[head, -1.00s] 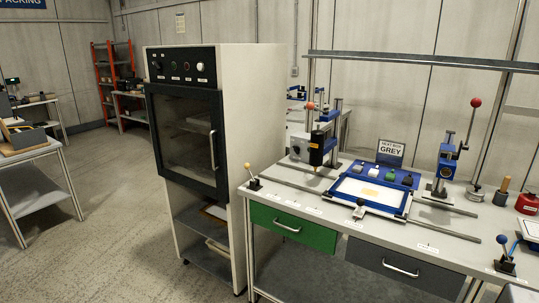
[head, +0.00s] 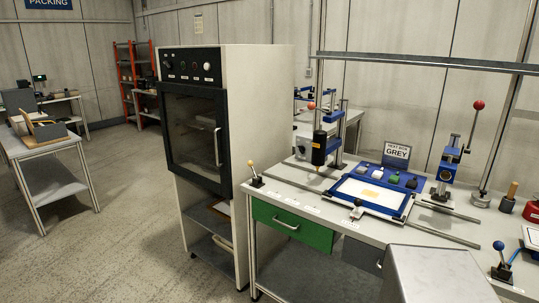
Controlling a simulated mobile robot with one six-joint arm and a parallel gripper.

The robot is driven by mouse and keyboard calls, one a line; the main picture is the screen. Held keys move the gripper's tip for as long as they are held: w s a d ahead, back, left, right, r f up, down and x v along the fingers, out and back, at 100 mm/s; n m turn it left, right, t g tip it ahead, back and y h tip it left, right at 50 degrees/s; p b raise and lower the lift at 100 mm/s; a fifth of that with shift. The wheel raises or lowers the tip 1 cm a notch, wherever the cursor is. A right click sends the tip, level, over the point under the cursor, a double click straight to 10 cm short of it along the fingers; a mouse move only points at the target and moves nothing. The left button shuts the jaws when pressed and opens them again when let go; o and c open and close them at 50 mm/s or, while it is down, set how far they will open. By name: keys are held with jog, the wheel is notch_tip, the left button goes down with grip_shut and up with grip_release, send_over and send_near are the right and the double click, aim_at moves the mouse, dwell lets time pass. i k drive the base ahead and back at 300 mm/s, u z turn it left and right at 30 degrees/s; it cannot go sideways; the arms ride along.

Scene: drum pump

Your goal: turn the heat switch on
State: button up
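The white oven cabinet (head: 262,130) stands left of the workbench, with its dark glass door (head: 190,135) shut. Its black control panel (head: 190,52) is above the door and carries a small row of controls. A dark knob (head: 168,65) is at the left, small dark green and reddish controls are in the middle, and a pale round knob (head: 207,66) is at the right. The labels are too small to read, so I cannot tell which is the heat switch or how it is set. My gripper is not in view.
The workbench (head: 290,187), with presses, a blue tray and levers, stands right of the oven. A plain grey block at the lower right, probably part of me, hides some of its front. Open floor (head: 135,200) lies left of the oven, towards a side table (head: 48,140).

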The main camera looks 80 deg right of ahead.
aim_at(302, 149)
jog(key=u, duration=0.7)
jog(key=k, duration=1.8)
jog(key=z, duration=1.55)
